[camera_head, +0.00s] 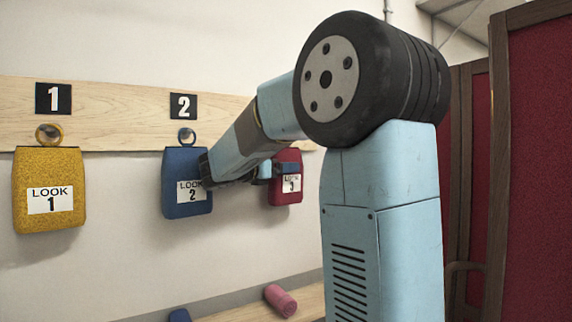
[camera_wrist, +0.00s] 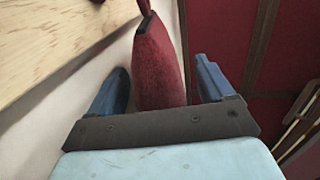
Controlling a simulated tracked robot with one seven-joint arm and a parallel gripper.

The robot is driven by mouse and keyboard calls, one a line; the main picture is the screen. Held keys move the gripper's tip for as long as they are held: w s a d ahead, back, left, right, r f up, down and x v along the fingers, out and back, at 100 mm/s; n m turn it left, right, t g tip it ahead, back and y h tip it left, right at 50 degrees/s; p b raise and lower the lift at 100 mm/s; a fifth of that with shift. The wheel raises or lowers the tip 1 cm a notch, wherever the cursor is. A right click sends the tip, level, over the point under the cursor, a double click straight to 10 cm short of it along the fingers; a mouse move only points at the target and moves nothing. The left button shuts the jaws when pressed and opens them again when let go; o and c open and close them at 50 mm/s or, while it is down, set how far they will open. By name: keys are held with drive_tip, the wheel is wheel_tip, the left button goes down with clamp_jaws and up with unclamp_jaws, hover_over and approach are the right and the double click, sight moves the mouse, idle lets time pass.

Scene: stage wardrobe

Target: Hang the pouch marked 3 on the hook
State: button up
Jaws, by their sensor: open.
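The red pouch (camera_head: 285,190) has a white label reading 3. In the head view it is against the wall just below the board, partly behind my arm. The wrist view shows the pouch (camera_wrist: 157,75) hanging down with a red loop at its top, running out of frame. My gripper (camera_head: 275,171) is at the pouch. Its two blue fingers (camera_wrist: 160,82) are open, one on each side of the pouch, with a gap visible on the right side. The hook for pouch 3 is hidden behind my arm in the head view, so I cannot tell how the loop sits on it.
A wooden board (camera_head: 110,110) runs along the wall. The yellow pouch 1 (camera_head: 48,215) and blue pouch 2 (camera_head: 185,205) hang below their number plates. A bench (camera_head: 245,314) below has a pink roll (camera_head: 281,300) and a blue item (camera_head: 179,315). A red screen (camera_head: 540,160) stands at right.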

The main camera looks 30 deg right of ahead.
drive_tip(key=v, duration=1.1)
drive_tip(key=s+d+f+m+g+y, duration=0.25)
drive_tip(key=s+f+m+y, duration=0.6)
drive_tip(key=s+f, duration=0.5)
drive_tip(key=s+a+f+m+t+y, duration=0.3)
drive_tip(key=s+a+f+m+y, duration=0.5)
drive_tip(key=m, duration=0.4)
drive_tip(key=s+f, duration=0.1)
drive_tip(key=s, duration=0.1)
drive_tip(key=shift+s+m+y, duration=0.35)
drive_tip(key=shift+s, duration=0.05)
drive_tip(key=shift+f, duration=0.1)
